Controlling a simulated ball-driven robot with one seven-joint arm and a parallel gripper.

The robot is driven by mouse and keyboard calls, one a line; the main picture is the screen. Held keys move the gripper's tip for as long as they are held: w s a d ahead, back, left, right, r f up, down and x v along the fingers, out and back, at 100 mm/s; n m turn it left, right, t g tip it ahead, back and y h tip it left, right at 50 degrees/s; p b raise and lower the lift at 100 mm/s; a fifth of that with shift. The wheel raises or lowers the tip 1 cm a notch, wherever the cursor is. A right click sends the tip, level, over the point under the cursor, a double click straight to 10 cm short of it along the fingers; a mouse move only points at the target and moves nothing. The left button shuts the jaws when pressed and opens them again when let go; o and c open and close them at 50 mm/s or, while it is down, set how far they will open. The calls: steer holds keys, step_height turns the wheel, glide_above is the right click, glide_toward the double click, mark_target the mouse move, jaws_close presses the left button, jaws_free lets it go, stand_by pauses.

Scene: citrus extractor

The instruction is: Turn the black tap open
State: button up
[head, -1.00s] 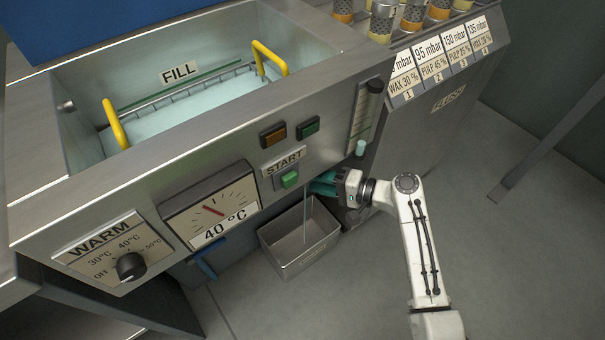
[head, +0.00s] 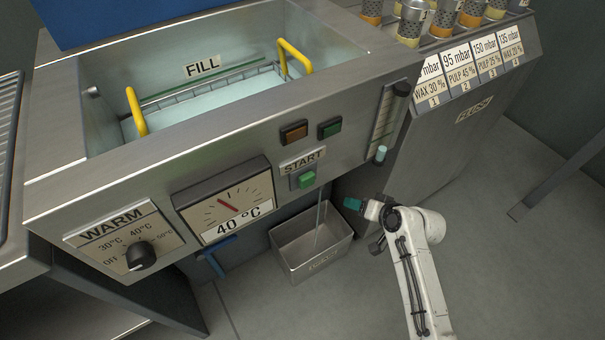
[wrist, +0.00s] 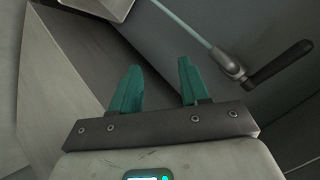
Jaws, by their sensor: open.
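The black tap shows in the wrist view as a black lever handle (wrist: 280,66) on a grey metal fitting (wrist: 231,64). A thin pale teal stream or rod runs from the fitting towards the metal bin. The handle lies to the right of my gripper (wrist: 159,66), apart from it. My gripper has teal fingers, spread open with nothing between them. In the head view my gripper (head: 353,204) is low in front of the machine, right of the bin. I cannot make out the tap in the head view.
The open metal bin (head: 313,263) stands on the floor under the machine, with the thin pale line reaching into it. A green START button (head: 306,179) and a level gauge (head: 388,122) are above. A blue lever (head: 215,249) is at the left.

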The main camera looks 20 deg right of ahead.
steer(key=w+a+r+n+t+h+b, duration=0.1)
steer(key=a+r+n+t+h+b, duration=0.15)
steer(key=a+r+n, duration=0.65)
steer(key=w+a+n+t+h+b, duration=0.2)
steer(key=a+n+t, duration=0.25)
steer(key=n, duration=1.15)
steer(key=w+d+f+g+b, duration=0.1)
steer(key=w, duration=0.8)
steer(key=shift+d, duration=0.15)
steer(key=shift+w, duration=0.1)
steer(key=shift+c, duration=0.3)
jaws_close()
